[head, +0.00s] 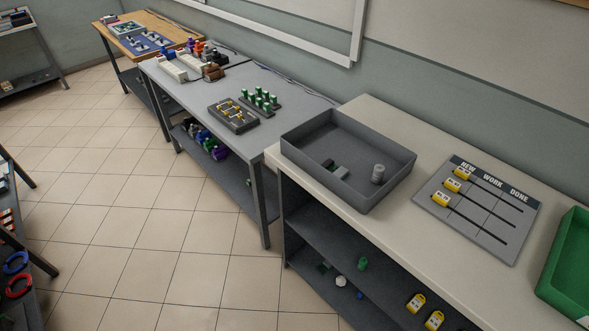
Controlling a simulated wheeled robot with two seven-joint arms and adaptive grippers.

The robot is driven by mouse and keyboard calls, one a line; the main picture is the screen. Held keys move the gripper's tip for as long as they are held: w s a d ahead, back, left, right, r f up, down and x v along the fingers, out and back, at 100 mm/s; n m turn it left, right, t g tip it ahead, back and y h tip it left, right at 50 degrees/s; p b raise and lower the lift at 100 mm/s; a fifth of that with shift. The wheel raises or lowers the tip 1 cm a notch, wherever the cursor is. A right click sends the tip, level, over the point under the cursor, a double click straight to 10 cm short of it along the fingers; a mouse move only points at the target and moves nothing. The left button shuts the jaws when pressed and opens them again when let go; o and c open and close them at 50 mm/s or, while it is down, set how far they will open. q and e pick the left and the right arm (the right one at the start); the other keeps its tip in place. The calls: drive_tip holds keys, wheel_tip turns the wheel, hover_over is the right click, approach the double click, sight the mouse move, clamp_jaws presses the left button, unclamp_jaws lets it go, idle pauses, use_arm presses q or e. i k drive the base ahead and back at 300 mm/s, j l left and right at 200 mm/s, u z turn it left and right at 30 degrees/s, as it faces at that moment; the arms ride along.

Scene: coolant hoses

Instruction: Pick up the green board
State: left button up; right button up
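On the grey table's lower shelf a small green item shows only in part. Neither of my grippers is in view.
A grey bin (349,195) with small parts and a board marked NEW, WORK, DONE (478,207) with yellow tags sit on the near bench. A green bin (572,268) is at the right edge. Dark blocks (232,116) are on the grey table (200,98). The tiled floor is open.

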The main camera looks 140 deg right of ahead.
sight(341, 173)
drive_tip(key=z, duration=5)
